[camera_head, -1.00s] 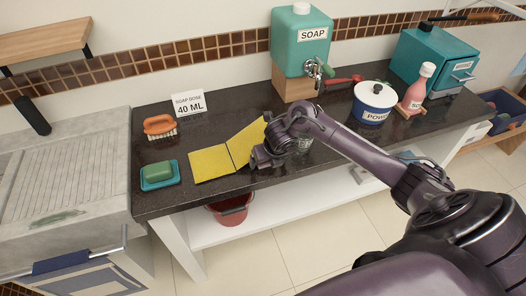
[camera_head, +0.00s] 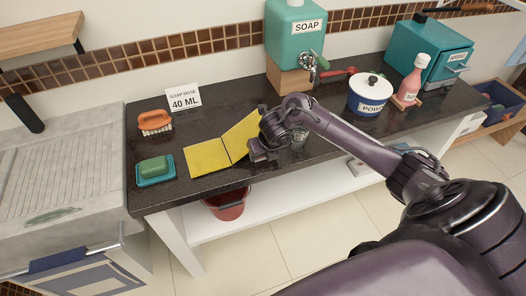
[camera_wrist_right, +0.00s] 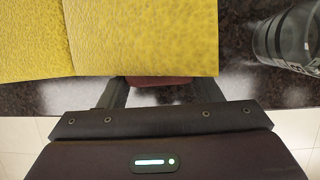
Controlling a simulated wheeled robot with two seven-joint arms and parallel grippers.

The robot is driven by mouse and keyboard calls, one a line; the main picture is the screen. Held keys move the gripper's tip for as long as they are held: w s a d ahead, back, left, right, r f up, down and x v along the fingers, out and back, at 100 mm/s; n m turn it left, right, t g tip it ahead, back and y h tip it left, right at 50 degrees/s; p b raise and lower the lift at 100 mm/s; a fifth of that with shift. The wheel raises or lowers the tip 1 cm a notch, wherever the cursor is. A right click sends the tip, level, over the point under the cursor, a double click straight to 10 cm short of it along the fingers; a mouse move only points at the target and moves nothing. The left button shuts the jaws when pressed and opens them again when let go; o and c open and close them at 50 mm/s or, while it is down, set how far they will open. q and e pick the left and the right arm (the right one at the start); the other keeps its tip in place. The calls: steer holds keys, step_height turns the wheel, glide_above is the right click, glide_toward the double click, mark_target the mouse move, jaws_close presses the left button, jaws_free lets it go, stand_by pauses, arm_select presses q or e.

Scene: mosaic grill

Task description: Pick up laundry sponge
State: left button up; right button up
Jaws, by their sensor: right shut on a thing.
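The yellow sponge (camera_head: 207,158) looks like a folded sheet with a crease, one half flat on the dark counter and the other angled up to the right. My right gripper (camera_head: 254,150) is at its right edge and is shut on it. In the right wrist view the sponge (camera_wrist_right: 140,35) fills the upper left and covers the fingertips, so the grip itself is hidden. My left gripper is not in view.
A clear glass (camera_wrist_right: 290,40) stands close right of the gripper. A green bar on a teal dish (camera_head: 156,181), an orange brush (camera_head: 155,121) and a dose card (camera_head: 183,99) are left.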

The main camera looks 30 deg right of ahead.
steer(key=shift+s, duration=0.1)
steer(key=s+a+b, duration=0.2)
steer(key=s, duration=0.6)
steer(key=s+a+b, duration=0.1)
steer(key=s+b, duration=0.1)
steer(key=s, duration=0.7)
steer(key=shift+s+a, duration=0.25)
steer(key=shift+a, duration=0.1)
steer(key=o, duration=0.4)
steer(key=c, duration=0.3)
steer(key=shift+c, duration=0.2)
